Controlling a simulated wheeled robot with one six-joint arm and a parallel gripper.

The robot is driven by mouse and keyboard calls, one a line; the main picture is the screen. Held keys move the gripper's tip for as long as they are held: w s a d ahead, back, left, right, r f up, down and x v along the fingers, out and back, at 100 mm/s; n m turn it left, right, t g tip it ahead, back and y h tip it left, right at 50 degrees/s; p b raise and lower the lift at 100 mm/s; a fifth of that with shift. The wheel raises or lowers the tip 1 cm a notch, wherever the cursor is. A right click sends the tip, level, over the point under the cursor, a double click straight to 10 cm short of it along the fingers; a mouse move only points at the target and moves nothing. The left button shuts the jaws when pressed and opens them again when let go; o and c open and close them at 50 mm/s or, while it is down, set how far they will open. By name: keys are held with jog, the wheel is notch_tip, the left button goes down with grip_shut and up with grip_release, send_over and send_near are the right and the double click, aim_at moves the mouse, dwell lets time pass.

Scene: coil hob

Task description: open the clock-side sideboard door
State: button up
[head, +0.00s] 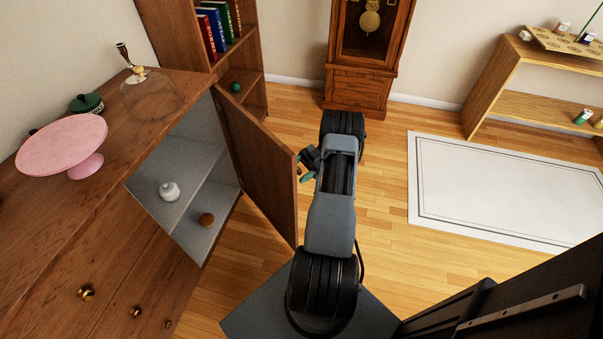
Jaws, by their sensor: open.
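The sideboard (60,225) fills the left of the head view. Its door (262,170) on the side toward the tall clock (358,85) stands swung well out from the cabinet. My gripper (305,168) is open at the upper part of the door's free edge. My arm partly hides it, and I cannot tell whether it touches the door.
A pink cake stand (62,146), a dark green pot (86,103) and a candlestick (132,64) stand on the sideboard. A bookcase (178,38) is behind it. A pale rug (500,190) and a low wooden shelf (545,103) are on the right. Bare floor lies between.

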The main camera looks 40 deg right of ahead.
notch_tip(320, 180, up, 3)
jog(key=shift+p, duration=1.05)
jog(key=s+a+r+p, duration=0.1)
jog(key=s+a+r, duration=0.6)
jog(key=s, duration=0.5)
notch_tip(320, 180, up, 3)
jog(key=shift+a+f+p, duration=0.15)
jog(key=shift+a+p, duration=0.05)
jog(key=shift+p, duration=0.2)
